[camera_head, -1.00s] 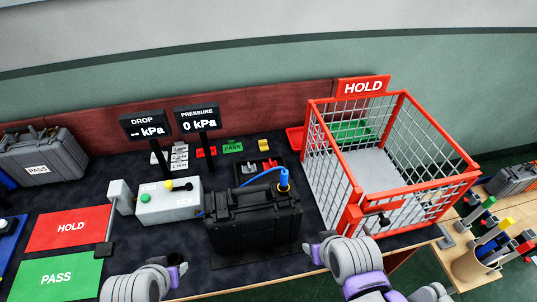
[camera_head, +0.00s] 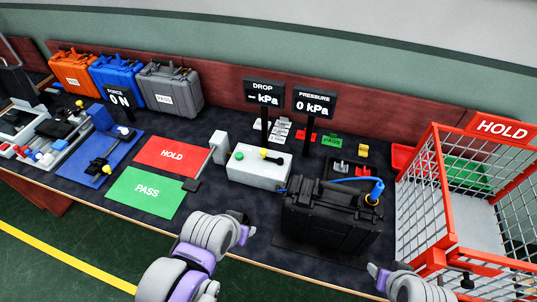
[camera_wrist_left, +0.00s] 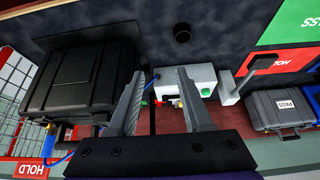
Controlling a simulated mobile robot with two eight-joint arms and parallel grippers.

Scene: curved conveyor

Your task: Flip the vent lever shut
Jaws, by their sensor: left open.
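A pale grey box (camera_head: 258,176) stands on the dark bench left of a black case (camera_head: 330,215). In the left wrist view the open fingers (camera_wrist_left: 160,72) frame the grey box (camera_wrist_left: 201,76), seen upside down. My right gripper (camera_head: 376,277) is near the bench's front edge, its jaws unclear.
A blue hose (camera_head: 350,180) runs to the black case. The red HOLD cage (camera_head: 445,200) stands at the right. Red HOLD (camera_head: 172,157) and green PASS (camera_head: 145,193) mats lie left of the box. Displays (camera_head: 264,92) stand behind it.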

